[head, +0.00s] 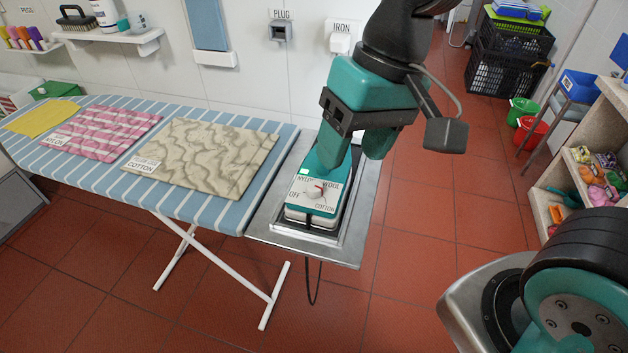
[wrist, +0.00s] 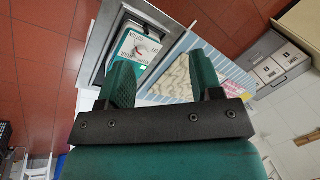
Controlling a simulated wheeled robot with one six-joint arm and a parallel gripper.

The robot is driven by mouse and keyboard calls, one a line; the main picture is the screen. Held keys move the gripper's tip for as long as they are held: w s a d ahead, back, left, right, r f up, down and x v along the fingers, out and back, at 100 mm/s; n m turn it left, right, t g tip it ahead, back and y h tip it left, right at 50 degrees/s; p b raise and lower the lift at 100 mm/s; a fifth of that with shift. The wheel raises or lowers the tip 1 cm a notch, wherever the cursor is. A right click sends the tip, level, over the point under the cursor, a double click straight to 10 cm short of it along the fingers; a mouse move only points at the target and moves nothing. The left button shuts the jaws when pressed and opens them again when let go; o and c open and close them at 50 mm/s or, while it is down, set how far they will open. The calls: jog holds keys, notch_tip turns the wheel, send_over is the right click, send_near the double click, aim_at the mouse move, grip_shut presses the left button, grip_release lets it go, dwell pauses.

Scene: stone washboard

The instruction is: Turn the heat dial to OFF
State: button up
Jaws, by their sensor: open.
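The iron (head: 337,212) is teal and white and sits on a metal rest at the right end of the ironing board. Its white top plate carries a heat dial (head: 314,192) with the labels NYLON, WOOL, COTTON and OFF (head: 294,194). The dial's red mark points up and right, on the WOOL side. OFF is at the plate's left. My gripper (head: 354,152) is above and behind the dial, and its near finger overlaps the iron in the picture. In the wrist view my gripper (wrist: 161,62) is open and empty, with the dial plate (wrist: 138,46) beyond the fingers.
The metal rest (head: 267,222) has a raised edge. Beige (head: 205,155), pink (head: 100,135) and yellow (head: 42,117) cloths lie on the striped ironing board (head: 215,205). A black cord (head: 312,290) hangs below the rest. Wall sockets labelled PLUG (head: 281,32) and IRON (head: 340,42) are behind.

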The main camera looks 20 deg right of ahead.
aim_at(314, 187)
jog(key=w+f+m+h+p, duration=0.1)
jog(key=w+f+m+h, duration=0.15)
jog(key=w+m, duration=1)
jog(key=shift+h, duration=0.25)
jog(key=f, duration=1.1)
jog(key=f+p, duration=0.1)
jog(key=f, duration=0.4)
jog(key=shift+a+f, duration=0.25)
jog(key=shift+a, duration=0.1)
jog(key=shift+c, duration=0.3)
jog(key=c, duration=0.9)
jog(key=shift+o, duration=0.2)
